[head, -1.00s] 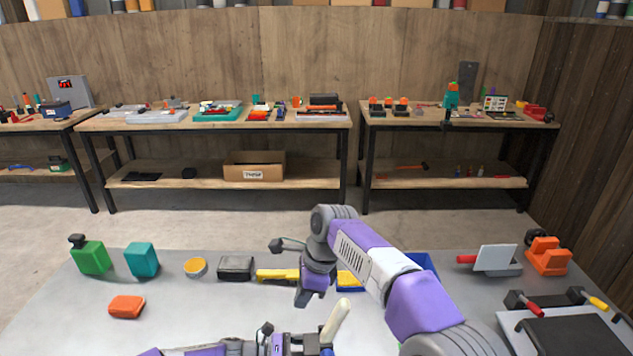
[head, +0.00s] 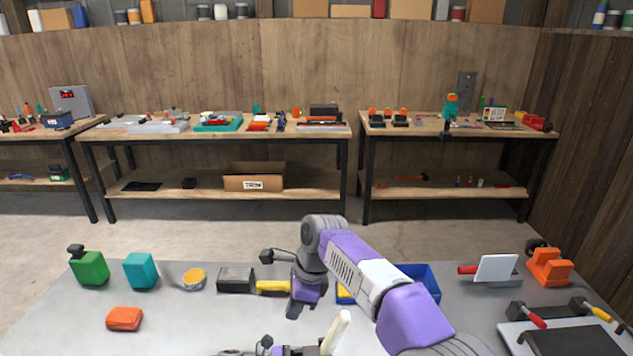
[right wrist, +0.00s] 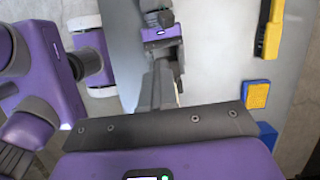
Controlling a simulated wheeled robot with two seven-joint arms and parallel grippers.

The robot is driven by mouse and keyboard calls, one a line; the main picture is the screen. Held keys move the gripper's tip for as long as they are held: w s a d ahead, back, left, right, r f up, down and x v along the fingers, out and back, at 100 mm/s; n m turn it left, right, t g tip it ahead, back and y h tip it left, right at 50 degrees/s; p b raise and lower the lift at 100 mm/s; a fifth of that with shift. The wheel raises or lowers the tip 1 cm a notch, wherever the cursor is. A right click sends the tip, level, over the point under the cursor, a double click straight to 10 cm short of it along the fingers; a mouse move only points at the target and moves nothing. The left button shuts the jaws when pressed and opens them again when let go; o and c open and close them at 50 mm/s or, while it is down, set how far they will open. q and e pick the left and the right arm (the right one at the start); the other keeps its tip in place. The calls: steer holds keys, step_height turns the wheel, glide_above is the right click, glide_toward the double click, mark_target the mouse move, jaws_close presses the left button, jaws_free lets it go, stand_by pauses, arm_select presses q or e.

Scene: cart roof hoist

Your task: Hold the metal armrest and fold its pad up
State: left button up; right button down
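I cannot make out the metal armrest for certain. A cream rod-like piece (head: 337,331) stands tilted at the bottom edge of the head view; its lower end is cut off. My right gripper (head: 296,309) hangs downward above the table, left of the cream piece and apart from it. Its fingers (right wrist: 160,88) look close together with nothing clear between them. My left gripper (head: 300,350) shows only partly at the bottom edge, beside the cream piece. It also shows in the right wrist view (right wrist: 162,28), but its fingertips are hidden.
The grey table (head: 200,325) holds a green bottle (head: 90,268), a teal block (head: 140,270), an orange block (head: 125,318), a yellow-handled tool (head: 272,287) and a blue bin (head: 425,282). A white-plated device (head: 496,268) and an orange device (head: 549,268) stand right. The front left is clear.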

steer(key=shift+a, duration=0.2)
steer(key=shift+a+r, duration=0.2)
steer(key=shift+a, duration=0.5)
steer(key=c, duration=1.8)
jaws_free()
steer(key=o, duration=1.3)
steer(key=shift+r, duration=0.1)
steer(key=shift+v, duration=2.95)
steer(key=shift+d, duration=0.1)
